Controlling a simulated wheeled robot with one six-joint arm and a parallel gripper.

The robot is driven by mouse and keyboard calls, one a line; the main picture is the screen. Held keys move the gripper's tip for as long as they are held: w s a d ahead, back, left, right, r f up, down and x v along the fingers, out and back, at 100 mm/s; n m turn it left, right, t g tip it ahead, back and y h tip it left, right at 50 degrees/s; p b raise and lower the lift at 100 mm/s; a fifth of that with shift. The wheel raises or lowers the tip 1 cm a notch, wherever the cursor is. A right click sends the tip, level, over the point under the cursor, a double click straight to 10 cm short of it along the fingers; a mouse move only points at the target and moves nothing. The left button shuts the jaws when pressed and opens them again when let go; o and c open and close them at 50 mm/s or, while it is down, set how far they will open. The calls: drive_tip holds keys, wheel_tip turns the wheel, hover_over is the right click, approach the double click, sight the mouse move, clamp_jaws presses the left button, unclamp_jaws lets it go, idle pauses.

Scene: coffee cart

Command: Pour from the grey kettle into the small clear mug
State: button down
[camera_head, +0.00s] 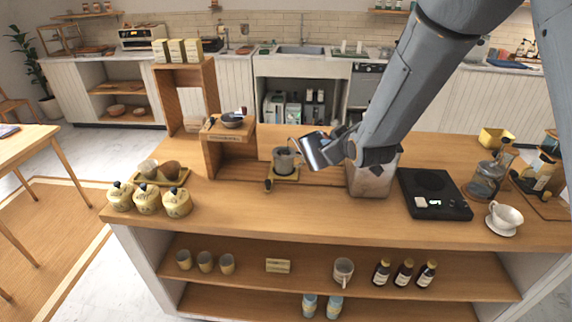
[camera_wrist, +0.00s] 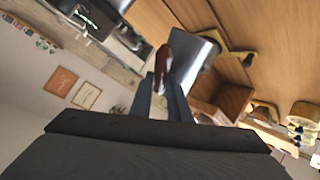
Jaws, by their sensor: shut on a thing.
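The grey kettle (camera_head: 322,151) is held in the air above the wooden counter, tilted with its spout towards the left. In the wrist view the kettle's shiny body (camera_wrist: 197,55) shows behind its red-brown handle. My gripper (camera_head: 352,152) is shut on that handle; its fingers (camera_wrist: 168,92) flank the handle in the wrist view. The small clear mug (camera_head: 284,160) looks greyish and stands upright on a small wooden board (camera_head: 287,177), just left of the kettle. The spout tip is close to the mug's rim. I cannot tell whether liquid is flowing. The mug is hidden in the wrist view.
A wooden stand (camera_head: 228,152) with a dark bowl is left of the mug. A canister (camera_head: 371,179) stands below my arm, and a black scale (camera_head: 433,194) is right of it. Several lidded jars (camera_head: 147,200) stand at the left. The counter's front middle is clear.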

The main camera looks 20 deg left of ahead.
drive_tip(key=shift+s+d+f+t+b, duration=0.15)
drive_tip(key=shift+f+b, duration=0.3)
drive_tip(key=shift+b, duration=0.25)
drive_tip(key=shift+d+f+t+b, duration=0.15)
drive_tip(key=shift+f+b, duration=0.25)
drive_tip(key=shift+b, duration=0.25)
drive_tip(key=shift+y, duration=0.4)
drive_tip(key=shift+r, duration=0.1)
drive_tip(key=shift+a+r+h+p, duration=0.15)
drive_tip(key=shift+r+h+p, duration=0.2)
drive_tip(key=shift+p, duration=0.2)
drive_tip(key=shift+a+r+p, duration=0.15)
drive_tip(key=shift+r+p, duration=0.3)
drive_tip(key=shift+p, duration=0.1)
drive_tip(key=shift+w+a+r+g+h+p, duration=0.15)
drive_tip(key=shift+r+g+h+p, duration=0.1)
drive_tip(key=shift+r+p, duration=0.1)
drive_tip(key=shift+w+a+r+g+h+p, duration=0.1)
drive_tip(key=shift+a+r+g+p, duration=0.05)
drive_tip(key=shift+r+g+p, duration=0.15)
drive_tip(key=shift+f, duration=0.2)
idle(1.9)
